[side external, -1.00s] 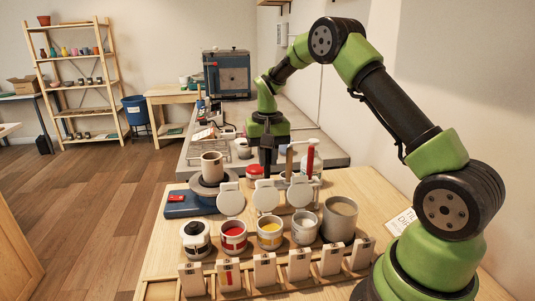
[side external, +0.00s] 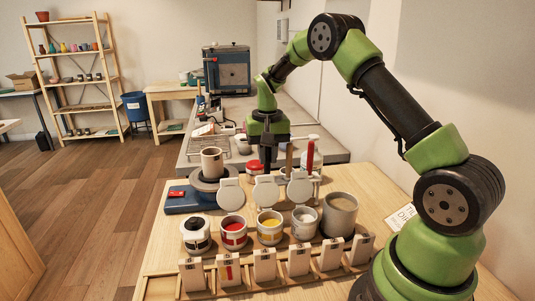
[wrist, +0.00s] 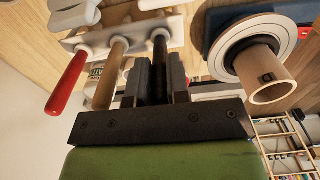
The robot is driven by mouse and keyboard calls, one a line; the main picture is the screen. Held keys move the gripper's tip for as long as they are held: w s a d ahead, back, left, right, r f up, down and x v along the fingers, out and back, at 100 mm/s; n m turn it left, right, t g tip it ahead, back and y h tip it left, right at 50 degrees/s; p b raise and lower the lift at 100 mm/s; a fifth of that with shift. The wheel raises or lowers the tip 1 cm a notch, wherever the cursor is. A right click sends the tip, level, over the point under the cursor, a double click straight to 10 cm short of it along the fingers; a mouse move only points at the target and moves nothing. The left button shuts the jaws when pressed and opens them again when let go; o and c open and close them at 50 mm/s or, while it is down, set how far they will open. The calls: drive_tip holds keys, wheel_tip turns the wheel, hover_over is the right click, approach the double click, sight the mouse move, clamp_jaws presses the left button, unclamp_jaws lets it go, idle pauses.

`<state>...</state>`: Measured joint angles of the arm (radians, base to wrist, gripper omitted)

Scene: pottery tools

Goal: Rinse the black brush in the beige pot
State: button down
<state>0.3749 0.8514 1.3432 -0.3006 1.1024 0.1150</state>
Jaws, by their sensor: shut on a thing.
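The black brush (wrist: 160,44) stands in the brush rack beside a wooden-handled brush and a red one. My gripper (wrist: 163,68) is shut on the black brush's handle in the wrist view. In the side view my gripper (side external: 267,160) points down behind the row of round white lids, and the black brush cannot be told apart from its dark fingers. The brush's bristles are hidden. The beige pot (side external: 340,222) is the large open pot at the right end of the pot row, with pale liquid inside. It stands nearer the camera than my gripper, apart from it.
The wooden-handled brush (wrist: 108,74) and red-handled brush (wrist: 68,82) stand close beside my gripper. Several small paint pots, including a red one (side external: 233,232), line up left of the beige pot. Upright white lids (side external: 265,190) stand behind them. A clay cup (side external: 211,160) sits on a wheel at left.

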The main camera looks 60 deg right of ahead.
drive_tip(key=c, duration=1)
unclamp_jaws()
wheel_tip(320, 180, up, 9)
drive_tip(key=shift+f, duration=0.2)
drive_tip(key=shift+r, duration=0.6)
